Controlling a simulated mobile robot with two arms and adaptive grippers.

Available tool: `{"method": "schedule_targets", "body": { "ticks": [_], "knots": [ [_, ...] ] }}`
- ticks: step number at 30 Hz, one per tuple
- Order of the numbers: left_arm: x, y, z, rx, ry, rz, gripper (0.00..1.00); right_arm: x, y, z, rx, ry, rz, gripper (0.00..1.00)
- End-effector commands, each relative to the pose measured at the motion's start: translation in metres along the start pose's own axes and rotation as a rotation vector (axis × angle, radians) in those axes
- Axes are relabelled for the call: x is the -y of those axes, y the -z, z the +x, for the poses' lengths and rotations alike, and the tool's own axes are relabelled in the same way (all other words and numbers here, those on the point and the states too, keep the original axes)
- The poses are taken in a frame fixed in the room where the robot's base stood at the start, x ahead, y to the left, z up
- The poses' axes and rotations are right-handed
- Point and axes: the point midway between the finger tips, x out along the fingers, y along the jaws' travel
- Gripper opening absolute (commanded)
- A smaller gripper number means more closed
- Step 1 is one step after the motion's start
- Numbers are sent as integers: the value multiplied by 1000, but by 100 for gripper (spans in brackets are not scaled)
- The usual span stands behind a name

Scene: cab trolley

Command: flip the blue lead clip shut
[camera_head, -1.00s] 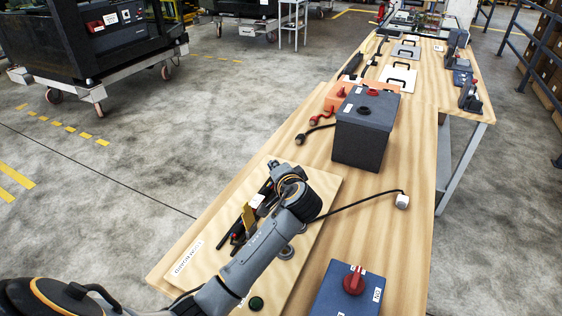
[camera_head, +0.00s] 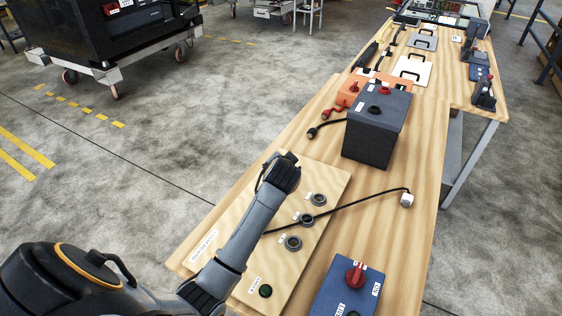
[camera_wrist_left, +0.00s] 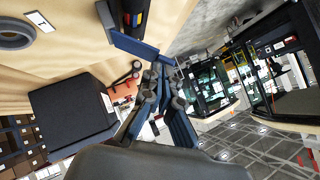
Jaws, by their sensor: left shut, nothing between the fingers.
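The blue clip flap (camera_wrist_left: 138,46) shows at the upper middle of the left wrist view as a flat blue plate. It stands out beside a black block (camera_wrist_left: 128,12) with red, yellow and blue stripes. My left gripper (camera_wrist_left: 157,72) is shut and empty, its fingertips close to the flap's right end; I cannot tell whether they touch. In the head view my left arm reaches over the wooden board (camera_head: 325,180) and hides the clip and the fingertips. My right gripper is in neither view.
Ring fittings (camera_head: 307,220) and a green button (camera_head: 265,291) are on the board. A black cable with a white plug (camera_head: 406,200) crosses the bench. A blue switch box (camera_head: 335,296) stands near the front, a dark grey box (camera_head: 372,145) farther back.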

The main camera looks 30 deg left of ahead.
Motion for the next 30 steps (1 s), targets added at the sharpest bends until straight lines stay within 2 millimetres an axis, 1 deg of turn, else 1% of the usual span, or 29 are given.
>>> {"method": "schedule_targets", "body": {
  "ticks": [8, 18, 30],
  "knots": [
    [-2, 1, -1, 0, 0, 1, 0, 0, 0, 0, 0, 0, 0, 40],
    [-15, 4, -4, -1, 0, 1, 0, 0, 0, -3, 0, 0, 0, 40],
    [-14, 5, -5, -1, 1, 2, 0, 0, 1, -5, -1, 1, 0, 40]
  ]
}}
